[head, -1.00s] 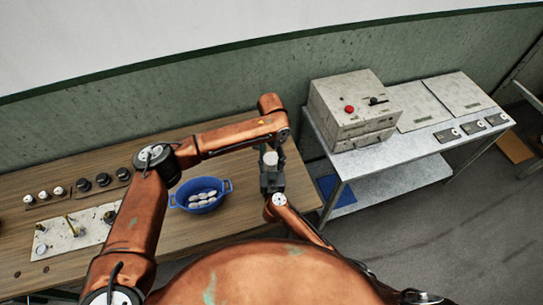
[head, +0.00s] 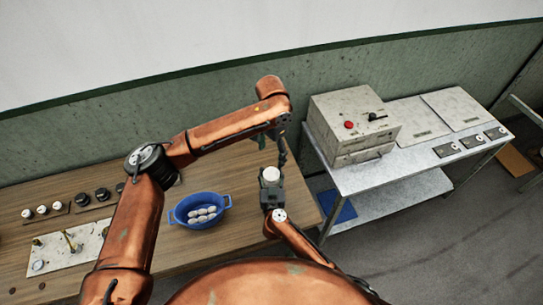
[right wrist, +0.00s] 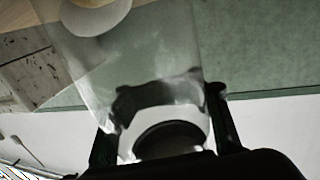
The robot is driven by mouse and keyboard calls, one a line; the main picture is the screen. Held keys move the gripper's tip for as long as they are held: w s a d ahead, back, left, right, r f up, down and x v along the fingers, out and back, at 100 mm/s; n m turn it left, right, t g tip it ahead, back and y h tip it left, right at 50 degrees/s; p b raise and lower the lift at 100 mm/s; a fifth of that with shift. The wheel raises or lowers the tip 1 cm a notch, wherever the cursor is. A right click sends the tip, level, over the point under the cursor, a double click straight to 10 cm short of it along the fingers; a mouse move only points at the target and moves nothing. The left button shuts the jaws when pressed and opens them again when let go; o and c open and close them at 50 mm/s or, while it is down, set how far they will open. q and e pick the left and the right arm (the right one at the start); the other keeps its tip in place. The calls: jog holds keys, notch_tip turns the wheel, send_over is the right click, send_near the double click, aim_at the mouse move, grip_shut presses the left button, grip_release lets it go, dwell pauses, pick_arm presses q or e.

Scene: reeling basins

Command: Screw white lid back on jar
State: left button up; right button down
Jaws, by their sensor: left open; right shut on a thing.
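My right gripper (head: 271,188) is shut on the jar, whose white top (head: 270,174) shows just beyond the fingers, above the table's right end. In the right wrist view the clear glass jar (right wrist: 150,55) stands between my dark fingers (right wrist: 165,125), with a pale round piece (right wrist: 95,14) at its far end. I cannot tell whether this is the lid or how firmly it sits. My left gripper (head: 281,148) is open and hangs from the left arm, above and behind the white top and apart from it in the picture. Its fingertips are small and hard to make out.
A blue basin (head: 176,215) of white cocoons stands on the wooden table (head: 235,245) to the left. Panels with knobs and gauges (head: 75,240) lie further left. A metal bench (head: 385,177) with a control box (head: 350,125) stands at the right, past a gap.

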aim_at(271, 184)
jog(key=c, duration=1)
grip_release()
jog(key=shift+o, duration=0.2)
jog(key=s, duration=1.2)
jog(key=shift+d, duration=0.25)
